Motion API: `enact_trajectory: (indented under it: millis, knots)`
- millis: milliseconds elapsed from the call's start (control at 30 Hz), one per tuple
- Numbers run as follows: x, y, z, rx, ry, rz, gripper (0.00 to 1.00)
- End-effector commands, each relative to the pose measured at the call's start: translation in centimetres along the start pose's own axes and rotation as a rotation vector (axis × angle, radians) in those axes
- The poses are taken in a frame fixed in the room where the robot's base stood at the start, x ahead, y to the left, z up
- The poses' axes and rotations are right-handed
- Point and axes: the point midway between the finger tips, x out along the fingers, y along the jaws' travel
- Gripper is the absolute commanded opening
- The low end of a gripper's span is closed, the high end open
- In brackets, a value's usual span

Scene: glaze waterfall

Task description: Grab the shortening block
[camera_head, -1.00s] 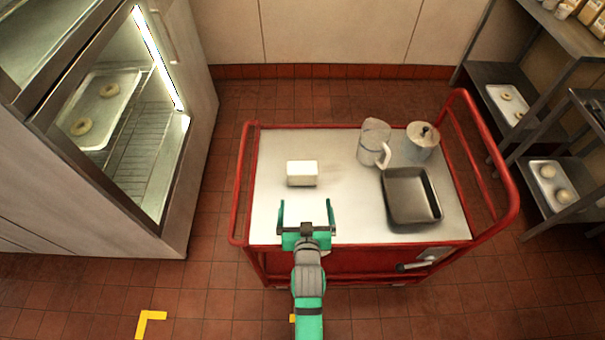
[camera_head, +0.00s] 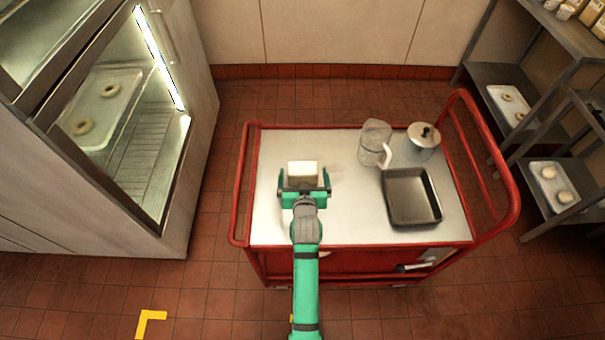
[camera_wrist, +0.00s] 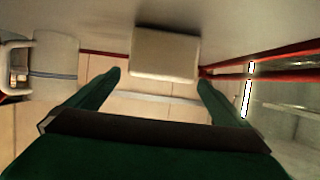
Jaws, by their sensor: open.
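The shortening block (camera_head: 303,171) is a pale, cream-white brick lying on the white top of the red cart (camera_head: 345,150). My gripper (camera_head: 304,178) is open, with its two green fingers on the left and right sides of the block. In the wrist view the block (camera_wrist: 165,54) sits ahead, between and slightly beyond the fingertips of my gripper (camera_wrist: 160,80). I cannot tell whether either finger touches the block.
A clear pitcher (camera_head: 374,143), a lidded metal pot (camera_head: 421,142) and a dark square pan (camera_head: 411,198) stand on the cart's right half. A red rail rings the cart top. A lit glass-fronted cabinet (camera_head: 120,130) stands left, shelves (camera_head: 545,110) right.

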Motion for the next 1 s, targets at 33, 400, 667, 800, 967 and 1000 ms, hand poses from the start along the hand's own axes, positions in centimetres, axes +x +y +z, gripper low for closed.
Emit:
enact_trajectory:
  millis: [33,400,667,800,967,1000]
  knots:
    - [0.8,-0.1,-0.1,0.000,0.000,-0.001,1.00]
    - [3.9,-0.2,0.0,0.000,0.001,0.000,1.00]
    - [3.9,-0.2,0.0,0.000,0.001,0.000,0.76]
    - [3.9,-0.2,-0.2,0.000,0.004,0.000,0.45]
    - [3.9,-0.2,-0.2,0.000,0.004,0.000,0.46]
    - [3.8,-0.2,-0.2,0.000,0.004,0.000,0.46]
